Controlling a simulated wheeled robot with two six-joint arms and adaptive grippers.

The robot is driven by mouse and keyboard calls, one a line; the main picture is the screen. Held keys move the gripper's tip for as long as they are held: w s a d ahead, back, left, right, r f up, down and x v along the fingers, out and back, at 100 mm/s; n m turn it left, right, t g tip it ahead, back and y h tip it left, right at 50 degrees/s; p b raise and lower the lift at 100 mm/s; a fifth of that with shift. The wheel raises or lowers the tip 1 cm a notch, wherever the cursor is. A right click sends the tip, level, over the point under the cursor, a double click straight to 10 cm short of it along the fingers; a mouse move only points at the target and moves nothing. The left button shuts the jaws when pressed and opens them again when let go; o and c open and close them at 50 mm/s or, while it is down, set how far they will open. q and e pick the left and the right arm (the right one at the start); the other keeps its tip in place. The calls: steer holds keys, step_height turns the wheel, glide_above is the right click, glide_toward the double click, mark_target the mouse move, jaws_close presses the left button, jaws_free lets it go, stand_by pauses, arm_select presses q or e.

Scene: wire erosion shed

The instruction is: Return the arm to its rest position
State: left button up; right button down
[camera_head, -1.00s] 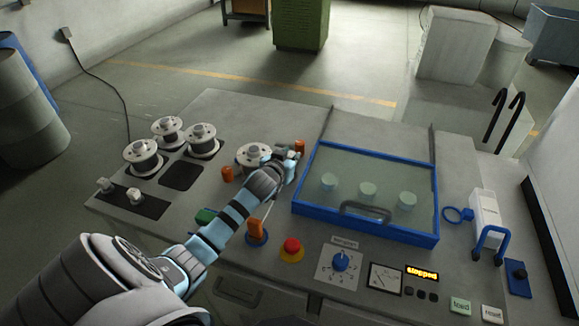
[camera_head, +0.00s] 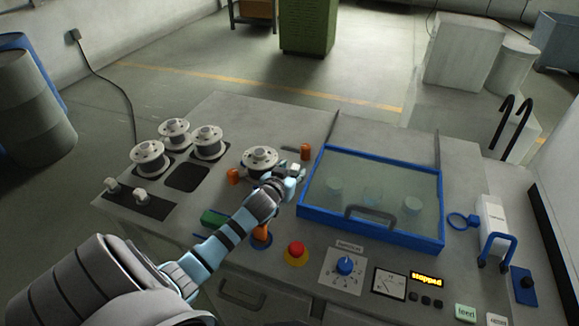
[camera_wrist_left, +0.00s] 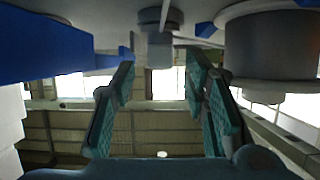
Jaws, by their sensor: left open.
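My left arm (camera_head: 222,245) reaches in from the lower left over the machine top. Its gripper (camera_head: 291,182) is near the front right of the single wire spool (camera_head: 260,157) and left of the blue-framed clear cover (camera_head: 304,196). In the left wrist view the two teal finger pads (camera_wrist_left: 163,108) stand apart with nothing between them. A large round grey part, seemingly the spool (camera_wrist_left: 272,55), shows at the right there. A blue bar (camera_wrist_left: 60,52) shows at the left. My right gripper is not in view.
Three spools (camera_head: 207,142) stand at the back left of the machine. An orange-topped post (camera_head: 262,233), a red button (camera_head: 295,250) and a blue dial (camera_head: 344,265) lie along the front. Orange parts (camera_head: 306,152) flank the single spool. The display reads "stopped" (camera_head: 426,278).

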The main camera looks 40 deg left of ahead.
arm_select(q)
steer(key=v, duration=0.4)
steer(key=shift+a, duration=0.1)
